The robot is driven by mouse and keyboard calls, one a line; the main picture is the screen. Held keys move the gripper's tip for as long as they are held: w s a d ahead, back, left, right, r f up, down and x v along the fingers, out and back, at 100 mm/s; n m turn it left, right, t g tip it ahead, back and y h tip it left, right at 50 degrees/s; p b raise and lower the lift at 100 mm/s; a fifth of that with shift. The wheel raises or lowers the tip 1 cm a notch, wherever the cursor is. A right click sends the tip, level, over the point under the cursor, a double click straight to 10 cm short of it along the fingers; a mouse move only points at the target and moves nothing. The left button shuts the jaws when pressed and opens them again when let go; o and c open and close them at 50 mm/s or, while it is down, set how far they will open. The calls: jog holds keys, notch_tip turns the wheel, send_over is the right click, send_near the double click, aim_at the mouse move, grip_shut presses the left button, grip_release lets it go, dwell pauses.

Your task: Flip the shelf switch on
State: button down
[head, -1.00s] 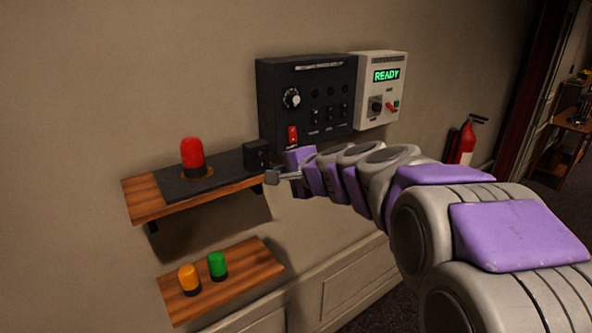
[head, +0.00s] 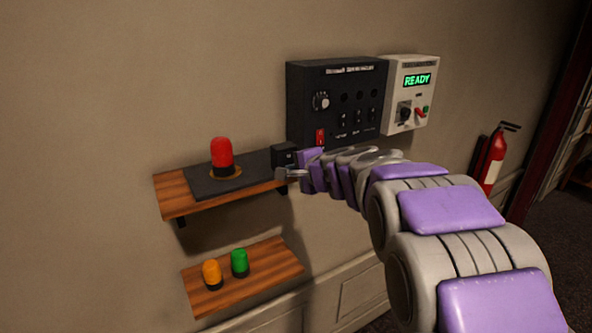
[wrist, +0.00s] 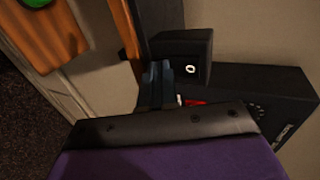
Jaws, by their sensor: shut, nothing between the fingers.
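The shelf switch is a small black box (head: 284,155) at the right end of the upper wooden shelf (head: 172,196), beside the black mat. In the wrist view the black box (wrist: 180,55) shows a white ring mark on one face; its lever position cannot be told. My gripper (head: 282,174) is shut and empty at the shelf's right front edge, just below and in front of the box. In the wrist view my gripper's fingertips (wrist: 157,72) overlap the box's lower left edge; whether they touch it cannot be told.
A red lamp (head: 222,156) stands on the upper shelf's mat. A lower shelf (head: 250,276) holds an orange lamp (head: 212,273) and a green lamp (head: 240,262). A black control panel (head: 337,75) and a white READY box (head: 411,70) hang behind my arm. A fire extinguisher (head: 494,160) is at right.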

jog(key=shift+r, duration=0.1)
dwell(0.3)
jog(key=shift+r+p, duration=0.6)
jog(key=shift+r, duration=0.15)
jog(key=shift+d, duration=0.1)
jog(key=s+d+r+b, duration=0.1)
jog(key=s+d+b, duration=0.2)
jog(key=s+d, duration=0.4)
jog(key=s, duration=0.4)
jog(key=shift+d, duration=0.3)
jog(key=shift+s, duration=0.2)
